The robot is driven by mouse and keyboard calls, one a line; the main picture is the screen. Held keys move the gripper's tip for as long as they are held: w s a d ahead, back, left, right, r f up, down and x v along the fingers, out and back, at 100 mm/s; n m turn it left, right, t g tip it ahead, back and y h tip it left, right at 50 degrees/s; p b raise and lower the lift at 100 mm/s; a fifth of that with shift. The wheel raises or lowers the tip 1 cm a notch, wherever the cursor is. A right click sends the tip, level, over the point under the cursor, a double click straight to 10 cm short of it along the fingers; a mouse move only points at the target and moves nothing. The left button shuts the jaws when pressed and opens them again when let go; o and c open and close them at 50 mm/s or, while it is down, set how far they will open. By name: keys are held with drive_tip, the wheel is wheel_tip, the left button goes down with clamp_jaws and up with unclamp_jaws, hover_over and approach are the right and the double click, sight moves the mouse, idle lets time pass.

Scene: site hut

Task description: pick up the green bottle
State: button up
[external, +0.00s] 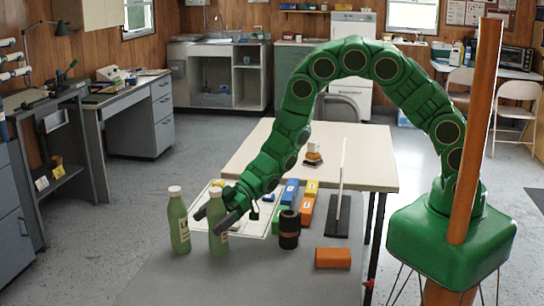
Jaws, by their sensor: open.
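Two green bottles with pale caps and white labels stand upright near the front of the grey worktop. The left green bottle (179,224) stands apart from my gripper. The right green bottle (218,240) is at my gripper (213,218), whose dark fingers are open and point down to the left. One finger passes in front of this bottle's middle and the other shows at its left side. I cannot tell whether either finger touches it.
A dark cylinder (289,230) and an orange block (333,258) stand right of the bottles. Blue, orange and yellow blocks (307,210) lie behind. The worktop's front is clear.

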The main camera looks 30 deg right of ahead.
sight(208, 211)
drive_tip(key=c, duration=1)
drive_tip(key=shift+r, duration=0.1)
drive_tip(key=shift+c, duration=0.2)
drive_tip(key=shift+r, duration=0.6)
wheel_tip(208, 211, up, 2)
drive_tip(key=s+d+r, duration=0.8)
drive_tip(key=d+r, duration=0.1)
drive_tip(key=d, duration=0.2)
drive_tip(key=shift+d+r, duration=0.3)
